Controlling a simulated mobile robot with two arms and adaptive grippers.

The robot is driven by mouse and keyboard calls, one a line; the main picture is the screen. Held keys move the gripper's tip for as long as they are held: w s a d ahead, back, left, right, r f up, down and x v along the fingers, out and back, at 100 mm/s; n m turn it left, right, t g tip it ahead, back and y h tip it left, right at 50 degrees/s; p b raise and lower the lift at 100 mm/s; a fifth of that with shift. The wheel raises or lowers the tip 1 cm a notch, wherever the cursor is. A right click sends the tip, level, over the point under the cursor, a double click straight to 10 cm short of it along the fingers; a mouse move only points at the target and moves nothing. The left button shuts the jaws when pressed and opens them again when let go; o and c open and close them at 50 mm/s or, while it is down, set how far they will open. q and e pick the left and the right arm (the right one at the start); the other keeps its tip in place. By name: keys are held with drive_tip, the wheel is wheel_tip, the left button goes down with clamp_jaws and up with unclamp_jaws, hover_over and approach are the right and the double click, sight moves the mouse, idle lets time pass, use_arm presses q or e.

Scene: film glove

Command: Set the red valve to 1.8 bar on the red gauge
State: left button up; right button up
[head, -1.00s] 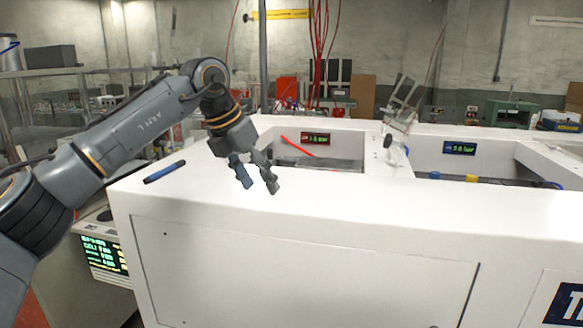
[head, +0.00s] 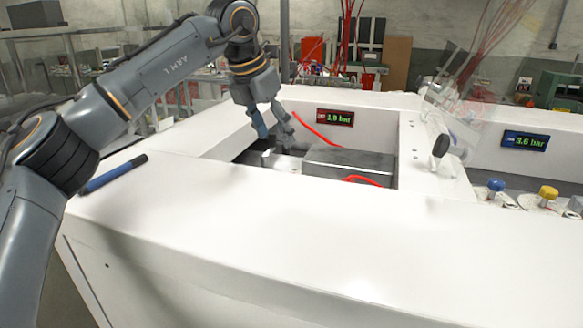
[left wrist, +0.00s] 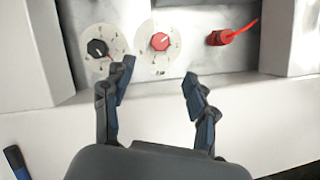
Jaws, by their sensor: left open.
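The red valve (left wrist: 160,41) is a round red knob on a pale dial plate, near the top middle of the left wrist view. My left gripper (head: 275,130) is open and empty above the left recess. In the left wrist view its fingertips (left wrist: 159,72) are spread below the red valve and apart from it. The left finger reaches near the black knob's dial. The red gauge (head: 335,117) is on the recess's back wall. It seems to read 1.8 bar, but its middle digit is blurred. The red valve cannot be made out in the head view. My right gripper is not in view.
A black knob (left wrist: 97,48) sits left of the red valve and a red connector with a cable (left wrist: 220,37) sits right. A grey metal box (head: 348,163) stands in the recess. A blue gauge (head: 524,141) and blue and yellow knobs are farther right. A blue marker (head: 113,174) lies on the white rim.

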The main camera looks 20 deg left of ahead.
use_arm(q)
drive_tip(key=p+x, duration=0.1)
drive_tip(key=x, duration=1)
drive_tip(key=shift+p, duration=0.3)
drive_tip(key=shift+w+f, duration=0.25)
drive_tip(key=shift+f, duration=0.35)
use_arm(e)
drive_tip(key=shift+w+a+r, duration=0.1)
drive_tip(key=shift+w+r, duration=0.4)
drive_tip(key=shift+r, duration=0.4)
use_arm(q)
drive_tip(key=shift+c, duration=1.1)
drive_tip(key=c, duration=0.9)
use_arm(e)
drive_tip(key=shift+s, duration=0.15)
